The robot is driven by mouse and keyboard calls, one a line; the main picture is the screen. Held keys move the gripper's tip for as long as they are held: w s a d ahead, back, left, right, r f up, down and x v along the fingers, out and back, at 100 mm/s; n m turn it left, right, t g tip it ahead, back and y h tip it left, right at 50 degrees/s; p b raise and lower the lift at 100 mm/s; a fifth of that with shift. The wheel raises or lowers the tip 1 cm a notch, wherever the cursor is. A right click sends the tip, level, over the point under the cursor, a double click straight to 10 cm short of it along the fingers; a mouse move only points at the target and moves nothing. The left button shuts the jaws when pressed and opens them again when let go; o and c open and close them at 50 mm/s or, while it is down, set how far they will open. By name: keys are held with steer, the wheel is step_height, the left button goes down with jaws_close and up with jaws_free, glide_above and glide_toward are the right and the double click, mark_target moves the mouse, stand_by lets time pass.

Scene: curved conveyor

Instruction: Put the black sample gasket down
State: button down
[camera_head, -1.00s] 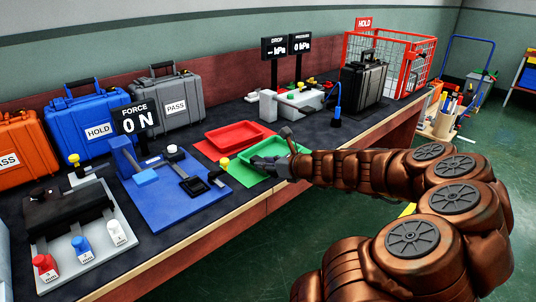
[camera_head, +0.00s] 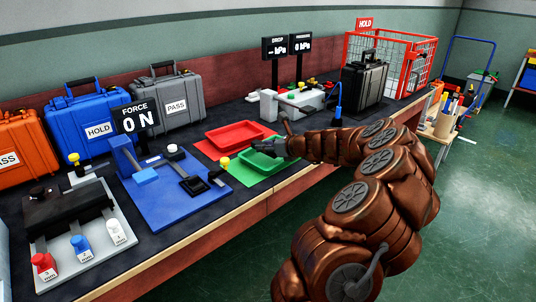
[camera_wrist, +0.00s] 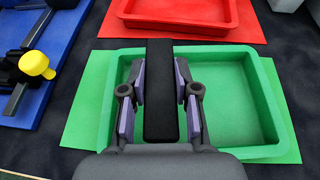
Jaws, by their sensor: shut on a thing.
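My gripper (camera_wrist: 161,100) is shut on the black sample gasket (camera_wrist: 160,75), a flat black strip that shows between its two fingers in the wrist view. The gripper and gasket are over the left part of the green tray (camera_wrist: 232,147), with the strip's far end over the tray's back rim. I cannot tell whether the gasket touches the tray. In the head view my gripper (camera_head: 272,148) is over the green tray (camera_head: 252,168), and the gasket is too small to make out.
A red tray (camera_head: 232,134) stands behind the green one. A blue fixture board (camera_head: 160,208) with a yellow knob (camera_wrist: 37,63) lies to the left. The right half of the green tray is empty. The bench's front edge (camera_head: 225,222) runs close by.

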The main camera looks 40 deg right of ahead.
mark_target(266, 160)
steer(key=shift+w+d, duration=0.1)
steer(key=shift+w, duration=0.05)
steer(key=shift+d+f+b, duration=0.1)
steer(key=shift+f+b, duration=0.4)
steer(key=shift+f, duration=1.25)
steer(key=shift+f, duration=0.1)
steer(key=c, duration=0.9)
jaws_free()
steer(key=shift+o, duration=0.2)
steer(key=shift+s+d+r, duration=0.1)
steer(key=shift+s+r, duration=0.25)
steer(key=shift+s, duration=0.1)
steer(key=p+v, duration=0.1)
steer(key=v, duration=1)
steer(key=shift+f, duration=0.1)
